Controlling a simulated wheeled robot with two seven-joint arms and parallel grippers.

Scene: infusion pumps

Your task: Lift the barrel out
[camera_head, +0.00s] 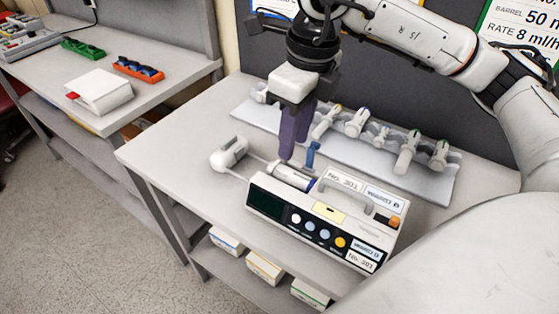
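The infusion pump (325,222), labelled No. 301, stands on the table with its dark screen and row of buttons facing front. A pale cylindrical barrel (292,177) lies in the top of the pump at its left end. A rod runs left from the pump to a white rounded plunger driver (229,153). A blue upright clamp part (312,154) stands just behind the barrel. My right gripper (288,157) points down with purple fingers, its tips just above or at the barrel; contact and finger gap are unclear. My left gripper is out of view.
A pale rack (430,183) behind the pump holds several syringe-like barrels. A side table at left carries a white box (100,91), a green tray (83,49) and an orange tray (138,69).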

